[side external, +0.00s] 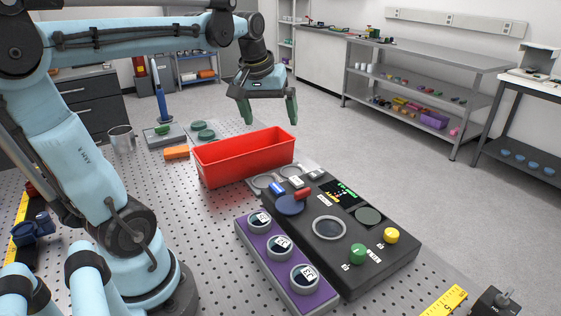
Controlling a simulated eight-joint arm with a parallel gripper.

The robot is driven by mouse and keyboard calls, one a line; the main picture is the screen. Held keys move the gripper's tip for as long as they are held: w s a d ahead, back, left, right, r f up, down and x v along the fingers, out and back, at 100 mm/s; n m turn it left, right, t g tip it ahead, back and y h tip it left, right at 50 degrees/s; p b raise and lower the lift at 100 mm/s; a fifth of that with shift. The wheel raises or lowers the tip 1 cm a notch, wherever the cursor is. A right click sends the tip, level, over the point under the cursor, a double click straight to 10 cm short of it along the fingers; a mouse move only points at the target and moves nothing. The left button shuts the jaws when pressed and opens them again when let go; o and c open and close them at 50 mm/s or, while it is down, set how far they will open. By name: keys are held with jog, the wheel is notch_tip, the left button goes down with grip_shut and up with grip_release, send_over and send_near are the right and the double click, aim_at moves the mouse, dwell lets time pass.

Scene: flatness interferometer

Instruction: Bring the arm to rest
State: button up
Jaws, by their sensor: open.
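My gripper (270,112) hangs in the air above the red bin (232,170), fingers pointing down and spread apart, with nothing between them. My light-blue arm reaches in from the left at the top of the side external view. The black interferometer unit (385,262) sits on the perforated bench (205,250), to the right of and in front of the bin. It carries a lit display (342,192), a green knob (358,253) and a yellow knob (391,235). The inside floor of the bin is mostly hidden by its front wall.
A purple tray (255,245) with several round gauges lies in front of the black unit. An orange block (176,153), a metal cup (122,138) and green discs (203,132) lie left of and behind the bin. Yellow tape (444,301) is at the front right.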

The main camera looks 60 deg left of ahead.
jog(key=s+a+r+n+g+h, duration=0.1)
jog(key=s+a+n+g, duration=0.1)
jog(key=a+n, duration=0.5)
jog(key=s+a+r+n+g, duration=0.1)
jog(key=s+a+r+n, duration=0.15)
jog(key=a, duration=0.85)
notch_tip(320, 180, down, 11)
jog(key=shift+r, duration=0.15)
jog(key=shift+r+m, duration=0.1)
jog(key=shift+m, duration=0.15)
